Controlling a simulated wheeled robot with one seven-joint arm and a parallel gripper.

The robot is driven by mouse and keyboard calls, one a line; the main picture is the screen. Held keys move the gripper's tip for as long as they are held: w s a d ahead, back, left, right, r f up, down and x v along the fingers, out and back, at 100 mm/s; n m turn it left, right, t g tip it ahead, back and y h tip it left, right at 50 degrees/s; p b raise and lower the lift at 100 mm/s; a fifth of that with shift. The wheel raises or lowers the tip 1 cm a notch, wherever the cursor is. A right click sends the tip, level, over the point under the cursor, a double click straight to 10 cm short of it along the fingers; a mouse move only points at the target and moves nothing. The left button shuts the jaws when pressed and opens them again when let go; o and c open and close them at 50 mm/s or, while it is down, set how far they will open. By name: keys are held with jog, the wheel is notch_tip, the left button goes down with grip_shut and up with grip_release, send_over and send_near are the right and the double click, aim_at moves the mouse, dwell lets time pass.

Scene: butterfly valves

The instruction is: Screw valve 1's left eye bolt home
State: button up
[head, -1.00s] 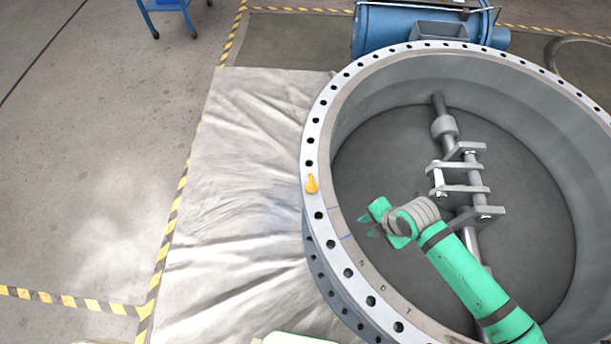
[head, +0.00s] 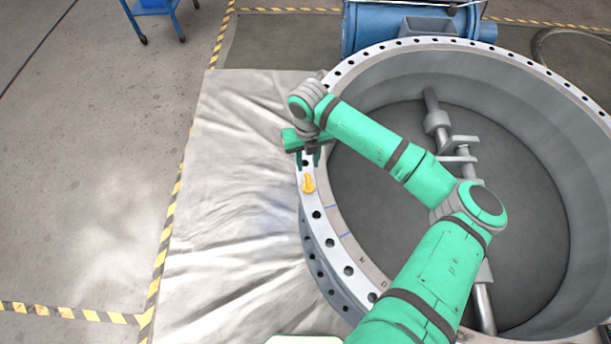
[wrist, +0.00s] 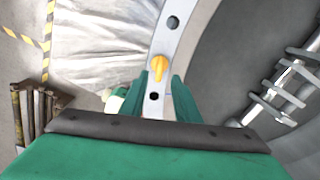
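Valve 1 (head: 440,45) is a large grey ring body with a flange full of bolt holes. The orange-yellow eye bolt (head: 308,184) stands on the left part of the flange; it also shows in the wrist view (wrist: 159,68). My gripper (head: 309,160) is over the flange, close to the eye bolt on its far side in the head view. In the wrist view the two green fingers (wrist: 165,92) are spread apart, with the eye bolt beyond their tips and an empty bolt hole between them. Nothing is held. How deep the bolt's thread sits is hidden.
Inside the ring are a grey disc and a shaft with brackets (head: 458,150). A blue machine (head: 415,22) stands behind the ring. A blue trolley (head: 155,8) is at the top left. A pale sheet (head: 235,200) covers the floor left of the valve.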

aim_at(308, 176)
notch_tip(308, 176, down, 10)
jog(key=shift+r, duration=0.2)
jog(key=shift+c, duration=0.6)
grip_shut()
